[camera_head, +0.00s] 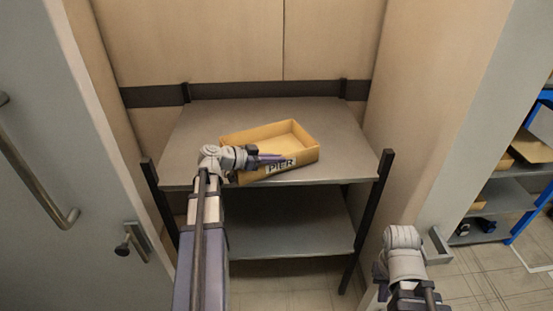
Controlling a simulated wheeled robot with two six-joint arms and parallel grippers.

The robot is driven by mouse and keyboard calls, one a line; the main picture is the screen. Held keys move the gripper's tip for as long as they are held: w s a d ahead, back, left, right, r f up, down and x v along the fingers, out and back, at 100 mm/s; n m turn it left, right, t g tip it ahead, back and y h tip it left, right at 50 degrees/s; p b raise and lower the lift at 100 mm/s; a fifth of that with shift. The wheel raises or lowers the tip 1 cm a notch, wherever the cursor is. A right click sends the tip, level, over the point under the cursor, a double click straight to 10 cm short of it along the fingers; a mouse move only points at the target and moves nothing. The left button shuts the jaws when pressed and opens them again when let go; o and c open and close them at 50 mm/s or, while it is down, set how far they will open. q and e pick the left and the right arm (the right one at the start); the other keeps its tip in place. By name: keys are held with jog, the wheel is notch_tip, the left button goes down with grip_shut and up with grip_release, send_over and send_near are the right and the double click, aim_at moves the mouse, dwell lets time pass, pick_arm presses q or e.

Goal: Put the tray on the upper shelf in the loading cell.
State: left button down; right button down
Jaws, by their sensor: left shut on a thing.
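A shallow yellow-brown tray (307,153) with a white label reading PIER on its front wall is at the upper shelf (210,121) of a grey rack with dark posts. It sits at an angle over the front middle of the shelf; I cannot tell whether its base touches the surface. My left gripper (279,158) is shut on the tray at its front wall, beside the label. The tray looks empty. My right arm shows at the bottom right, in front of the rack; its fingertips are out of view.
The lower shelf (290,237) is bare where it shows. Beige walls close in the rack's back and sides. A grey door with a handle (40,175) stands at the left. Blue-framed shelving (526,205) stands at the far right. The upper shelf is clear around the tray.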

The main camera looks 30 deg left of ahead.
pick_arm(q)
jog(key=shift+f, duration=0.2)
jog(key=c, duration=0.9)
grip_release()
jog(key=shift+s+r, duration=0.1)
jog(key=p+v, duration=0.2)
jog(key=v, duration=0.5)
jog(key=shift+s+a+r, duration=0.1)
jog(key=shift+s+a, duration=0.15)
